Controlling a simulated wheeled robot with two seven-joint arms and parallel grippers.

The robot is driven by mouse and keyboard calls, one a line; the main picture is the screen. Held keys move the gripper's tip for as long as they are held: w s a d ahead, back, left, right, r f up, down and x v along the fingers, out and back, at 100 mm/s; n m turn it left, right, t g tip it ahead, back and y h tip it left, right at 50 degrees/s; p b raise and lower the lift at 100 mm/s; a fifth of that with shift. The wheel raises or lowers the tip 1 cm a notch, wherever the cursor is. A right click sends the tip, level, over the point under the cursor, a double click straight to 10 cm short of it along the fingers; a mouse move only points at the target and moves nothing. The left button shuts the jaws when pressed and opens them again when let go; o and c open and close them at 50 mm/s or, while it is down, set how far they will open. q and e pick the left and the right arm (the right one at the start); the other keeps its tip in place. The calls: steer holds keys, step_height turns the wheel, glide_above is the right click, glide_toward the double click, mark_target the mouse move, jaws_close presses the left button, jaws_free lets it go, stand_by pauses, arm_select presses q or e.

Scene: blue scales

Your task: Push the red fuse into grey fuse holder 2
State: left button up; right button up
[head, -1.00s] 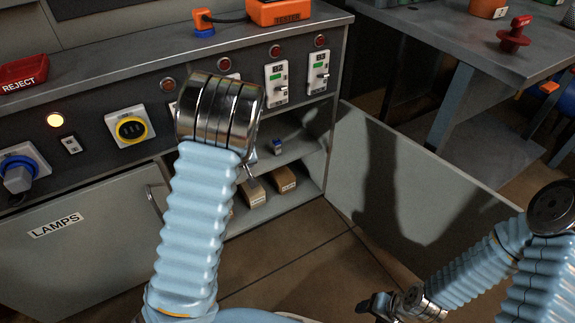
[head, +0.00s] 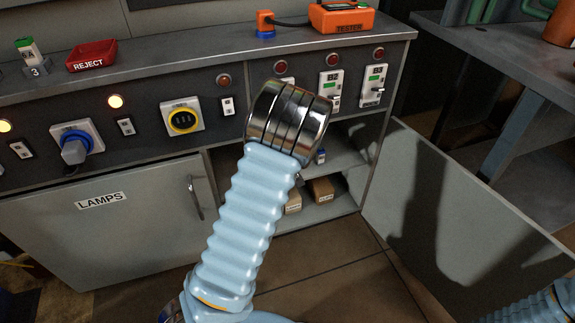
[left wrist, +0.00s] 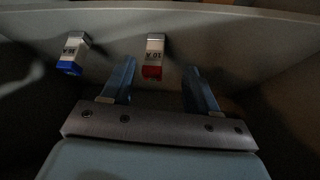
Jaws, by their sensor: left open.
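The red fuse (left wrist: 152,57), white with a red end and a "10 A" label, is in the left wrist view on a grey surface. My left gripper (left wrist: 160,74) is open, its two blue-grey fingers pointing toward the red fuse. The fuse shows between the fingertips, and I cannot tell whether they reach around it. In the head view my left arm reaches toward the open cabinet and hides its own gripper and the red fuse. A grey holder marked 3 (head: 36,71) stands on the counter at the left with a green-and-white fuse in it. Holder 2 is not in view.
A blue-ended fuse (left wrist: 74,52) is left of the red one; it also shows on the cabinet shelf (head: 320,156). Small cardboard boxes (head: 321,190) are below. The open cabinet door (head: 455,215) stands to the right. A red REJECT tray (head: 92,56) is on the counter.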

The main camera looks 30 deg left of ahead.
arm_select(q)
steer(key=x, duration=0.3)
steer(key=b+x, duration=0.1)
steer(key=x, duration=0.1)
steer(key=shift+w+d+f, duration=0.1)
steer(key=shift+w+d, duration=0.15)
steer(key=shift+w, duration=0.05)
steer(key=shift+c, duration=0.2)
steer(key=c, duration=1)
steer(key=shift+s+d+r, duration=0.1)
steer(key=shift+r, duration=0.25)
steer(key=s+d, duration=0.3)
steer(key=s, duration=0.1)
steer(key=s+d+p, duration=0.1)
steer(key=s+d, duration=0.3)
steer(key=s, duration=0.1)
steer(key=s+d, duration=0.4)
steer(key=s, duration=0.1)
steer(key=shift+p, duration=0.3)
